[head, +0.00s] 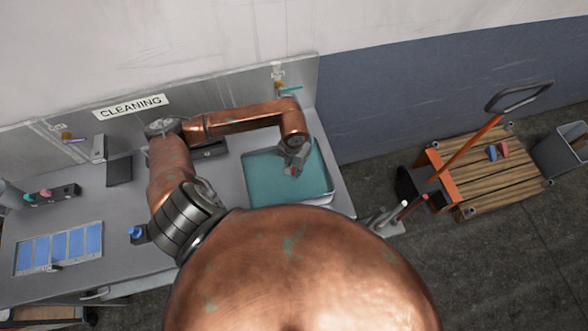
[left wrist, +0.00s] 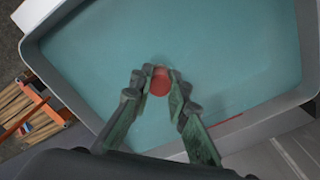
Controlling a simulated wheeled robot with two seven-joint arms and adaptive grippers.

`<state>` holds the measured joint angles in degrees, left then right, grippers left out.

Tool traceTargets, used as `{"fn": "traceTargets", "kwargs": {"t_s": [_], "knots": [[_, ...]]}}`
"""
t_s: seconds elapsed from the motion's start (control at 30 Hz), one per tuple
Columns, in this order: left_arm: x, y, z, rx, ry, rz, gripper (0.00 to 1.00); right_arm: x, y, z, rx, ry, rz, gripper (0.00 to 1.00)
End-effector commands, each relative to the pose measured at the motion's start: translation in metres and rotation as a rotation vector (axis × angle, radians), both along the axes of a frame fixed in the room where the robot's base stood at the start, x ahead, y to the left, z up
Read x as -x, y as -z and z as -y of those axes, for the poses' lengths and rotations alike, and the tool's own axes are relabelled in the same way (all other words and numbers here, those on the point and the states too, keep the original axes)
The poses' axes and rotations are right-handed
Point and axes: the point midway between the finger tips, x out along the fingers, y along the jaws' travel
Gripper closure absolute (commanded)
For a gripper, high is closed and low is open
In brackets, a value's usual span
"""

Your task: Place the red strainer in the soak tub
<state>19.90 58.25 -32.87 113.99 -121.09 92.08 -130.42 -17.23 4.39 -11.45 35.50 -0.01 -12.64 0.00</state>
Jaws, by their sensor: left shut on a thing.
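The soak tub (head: 246,172) is a grey tray filled with teal water, at the right end of the counter. Its grey rim (left wrist: 307,50) also shows in the left wrist view. My left gripper (head: 291,168) is over the tub. In the left wrist view, my left gripper's fingertips (left wrist: 157,90) are shut on a small round red thing (left wrist: 160,76), which appears to be part of the red strainer. The fingers hide part of it, and I cannot tell whether it touches the water. My right gripper is not in view.
A thin red strip (left wrist: 229,125) shows by the tub's near rim; I cannot tell what it belongs to. A wooden-decked cart (head: 485,180) stands on the floor to the right, beside a grey bin (head: 560,150).

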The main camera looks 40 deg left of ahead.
Motion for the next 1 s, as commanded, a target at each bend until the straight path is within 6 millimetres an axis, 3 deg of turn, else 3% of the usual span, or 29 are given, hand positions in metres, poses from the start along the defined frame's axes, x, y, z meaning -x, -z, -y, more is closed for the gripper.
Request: {"fn": "traceTargets", "kwargs": {"t_s": [0.1, 0.13, 0.37, 0.7, 0.93, 1.0], "knots": [[0.0, 0.001, 0.0, 0.0, 0.0, 0.0, 1.0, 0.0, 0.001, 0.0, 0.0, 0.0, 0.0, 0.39], [0.0, 0.0, 0.0, 0.0, 0.0, 0.0, 0.83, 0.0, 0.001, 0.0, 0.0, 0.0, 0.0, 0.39], [0.0, 0.0, 0.0, 0.0, 0.0, 0.0, 0.67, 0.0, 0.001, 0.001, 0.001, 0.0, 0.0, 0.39], [0.0, -0.001, 0.0, 0.0, 0.0, -0.001, 0.67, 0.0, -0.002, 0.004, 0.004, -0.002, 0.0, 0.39], [0.001, -0.018, 0.001, 0.001, 0.0, -0.002, 0.67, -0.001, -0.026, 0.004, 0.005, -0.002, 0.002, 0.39], [-0.003, -0.03, -0.001, -0.004, 0.004, 0.01, 0.67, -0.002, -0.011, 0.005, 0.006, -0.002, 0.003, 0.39]]}}
